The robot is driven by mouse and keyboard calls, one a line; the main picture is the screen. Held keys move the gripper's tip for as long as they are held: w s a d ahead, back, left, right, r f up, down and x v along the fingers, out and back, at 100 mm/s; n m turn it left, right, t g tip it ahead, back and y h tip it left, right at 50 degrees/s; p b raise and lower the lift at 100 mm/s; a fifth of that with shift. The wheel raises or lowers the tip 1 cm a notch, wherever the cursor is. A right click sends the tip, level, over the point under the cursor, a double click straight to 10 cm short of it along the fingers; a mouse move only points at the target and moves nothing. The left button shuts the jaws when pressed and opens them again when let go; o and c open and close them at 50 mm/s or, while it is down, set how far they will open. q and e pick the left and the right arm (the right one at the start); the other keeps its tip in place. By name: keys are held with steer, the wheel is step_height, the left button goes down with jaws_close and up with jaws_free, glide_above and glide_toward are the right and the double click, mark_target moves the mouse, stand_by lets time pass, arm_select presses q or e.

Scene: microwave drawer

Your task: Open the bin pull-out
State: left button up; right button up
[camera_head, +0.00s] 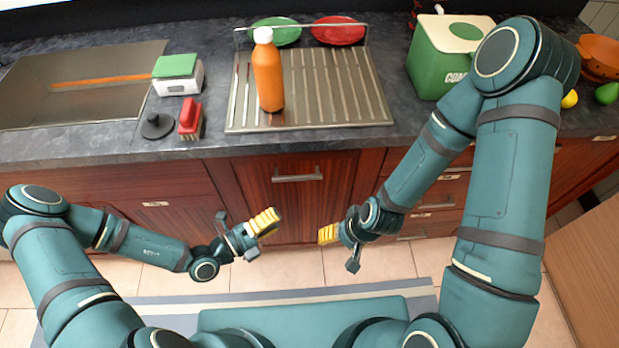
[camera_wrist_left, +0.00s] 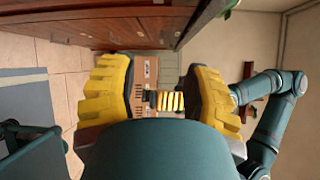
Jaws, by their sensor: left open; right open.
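A reddish wood front (camera_head: 297,205) with a metal bar handle (camera_head: 298,176) stands under the drying rack and appears closed. I cannot tell from its looks whether it is the bin pull-out. My left gripper (camera_head: 264,223), with yellow fingers, is below and left of that handle, apart from it. In the left wrist view its fingers (camera_wrist_left: 158,98) are spread with nothing held between them. My right gripper (camera_head: 328,234) is below and right of the handle, also empty and apart from it; the head view hardly shows its finger gap. The right gripper also shows in the left wrist view (camera_wrist_left: 170,101).
A dark counter (camera_head: 215,135) runs above the fronts. It holds a sink (camera_head: 80,90), an orange bottle (camera_head: 268,75) on the metal drying rack (camera_head: 340,90), and a green box (camera_head: 440,60). Drawers (camera_head: 435,200) lie to the right.

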mark_target(297, 179)
arm_select(q)
steer(key=w+d+n+t, duration=0.1)
steer(key=w+d, duration=0.1)
steer(key=w, duration=0.2)
steer(key=w+d+n+t+y+b, duration=0.1)
steer(key=w+d+n, duration=0.1)
steer(key=w+d, duration=0.1)
steer(key=w+d+n+t+y+b, duration=0.1)
steer(key=w+d, duration=0.1)
steer(key=w, duration=0.3)
steer(key=shift+w+d+f+n, duration=0.2)
steer(key=shift+w+f+n, duration=0.1)
steer(key=shift+w+f, duration=0.1)
arm_select(e)
steer(key=shift+w+d+f, duration=0.1)
steer(key=shift+d+f, duration=0.1)
steer(key=shift+f, duration=0.35)
steer(key=shift+d+f, duration=0.15)
steer(key=shift+f, duration=0.35)
arm_select(q)
jaws_close()
